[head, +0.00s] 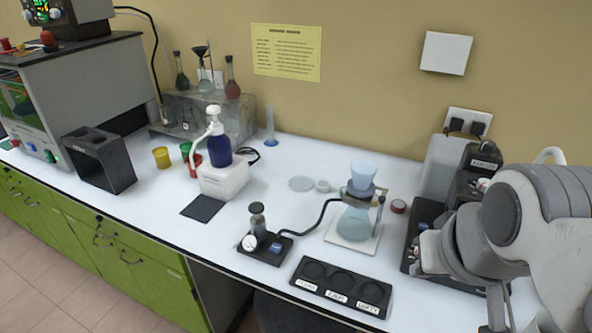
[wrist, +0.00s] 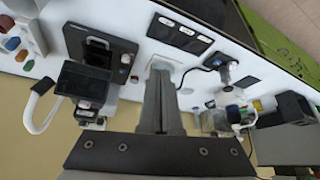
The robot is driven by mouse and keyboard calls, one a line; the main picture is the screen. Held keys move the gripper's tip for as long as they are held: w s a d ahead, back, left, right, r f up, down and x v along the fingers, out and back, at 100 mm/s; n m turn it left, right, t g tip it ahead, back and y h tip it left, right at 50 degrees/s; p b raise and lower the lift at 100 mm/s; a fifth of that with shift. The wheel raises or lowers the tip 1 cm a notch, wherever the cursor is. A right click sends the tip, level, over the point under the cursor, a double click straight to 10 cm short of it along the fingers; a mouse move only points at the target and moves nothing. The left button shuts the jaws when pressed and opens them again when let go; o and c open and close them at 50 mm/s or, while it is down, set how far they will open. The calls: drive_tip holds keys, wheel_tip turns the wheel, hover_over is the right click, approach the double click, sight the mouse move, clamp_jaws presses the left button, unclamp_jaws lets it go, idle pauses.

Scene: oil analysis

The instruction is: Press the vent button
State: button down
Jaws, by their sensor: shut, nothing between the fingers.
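A small black base (head: 264,249) carries a round gauge, a dark upright cylinder and a blue button (head: 275,247), joined by a black hose to the filter flask (head: 355,221). Whether this blue button is the vent button cannot be read. My gripper (head: 499,318) shows partly at the bottom right of the head view, well to the right of that base. In the wrist view my gripper (wrist: 160,67) is shut and empty. The dark base and gauge (wrist: 228,72) lie right of its fingers there. The fingers hide part of the flask area.
A black labelled tray (head: 342,286) lies at the front edge. A black instrument (head: 428,232) stands at the right, partly behind my arm; small buttons (wrist: 125,59) show on it in the wrist view. The counter between is mostly clear.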

drive_tip(key=w+a+f+m+t, duration=0.1)
drive_tip(key=w+a+f+t, duration=0.15)
drive_tip(key=w, duration=0.85)
drive_tip(key=w+a+f+t, duration=0.1)
drive_tip(key=w+a, duration=0.2)
drive_tip(key=w, duration=0.8)
drive_tip(key=w+a+f+g+y, duration=0.1)
drive_tip(key=a+f+y, duration=0.2)
drive_tip(key=a+f, duration=0.3)
drive_tip(key=w+a+f+n+g+y+p, duration=0.1)
drive_tip(key=a+f, duration=0.4)
drive_tip(key=a, duration=0.7)
drive_tip(key=g+y, duration=0.1)
drive_tip(key=y, duration=0.1)
drive_tip(key=shift+w+a+f+y, duration=0.2)
drive_tip(key=shift+w+f+y, duration=0.15)
drive_tip(key=shift+y, duration=0.05)
drive_tip(key=shift+f, duration=0.1)
drive_tip(key=b, duration=0.8)
hover_over(278, 250)
wheel_tip(278, 250, down, 8)
drive_tip(key=shift+r, duration=0.2)
drive_tip(key=shift+f+b, duration=0.4)
drive_tip(key=shift+f, duration=0.1)
drive_tip(key=shift+f, duration=0.1)
